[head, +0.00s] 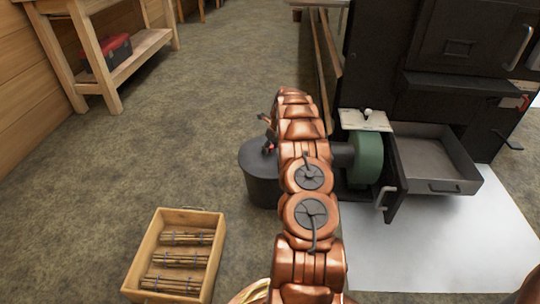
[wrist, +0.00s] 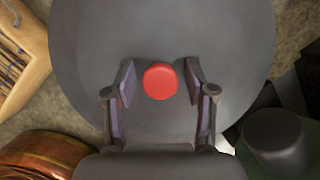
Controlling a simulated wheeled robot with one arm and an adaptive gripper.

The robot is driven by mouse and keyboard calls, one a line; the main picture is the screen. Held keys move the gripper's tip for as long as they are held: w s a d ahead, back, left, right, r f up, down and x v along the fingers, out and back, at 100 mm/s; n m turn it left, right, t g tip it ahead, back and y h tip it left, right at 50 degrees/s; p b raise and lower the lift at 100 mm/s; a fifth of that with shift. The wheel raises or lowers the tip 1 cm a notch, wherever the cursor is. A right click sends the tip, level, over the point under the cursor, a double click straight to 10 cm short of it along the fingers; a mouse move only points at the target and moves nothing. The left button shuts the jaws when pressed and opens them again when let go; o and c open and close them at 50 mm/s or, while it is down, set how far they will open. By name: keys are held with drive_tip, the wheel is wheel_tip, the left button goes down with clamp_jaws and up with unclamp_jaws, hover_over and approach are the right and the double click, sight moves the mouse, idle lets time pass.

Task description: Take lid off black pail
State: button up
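The black pail (head: 262,183) stands on the floor in the middle of the head view, partly hidden behind my arm. Its dark round lid (wrist: 235,45) fills much of the wrist view and sits on the pail. A red knob (wrist: 160,81) is at the lid's middle. My gripper (wrist: 160,76) is over the lid with its two fingers apart, one on each side of the knob. A gap shows between the knob and each finger. In the head view my arm mostly hides the gripper and knob.
A wooden crate (head: 143,258) with bundled sticks stands on the floor at front left. A green blower (head: 367,160) and an open metal drawer (head: 455,186) of the black evaporator (head: 435,55) are right of the pail. A wooden bench (head: 85,55) stands at back left. Floor left of the pail is clear.

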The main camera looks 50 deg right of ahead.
clamp_jaws()
idle(0.4)
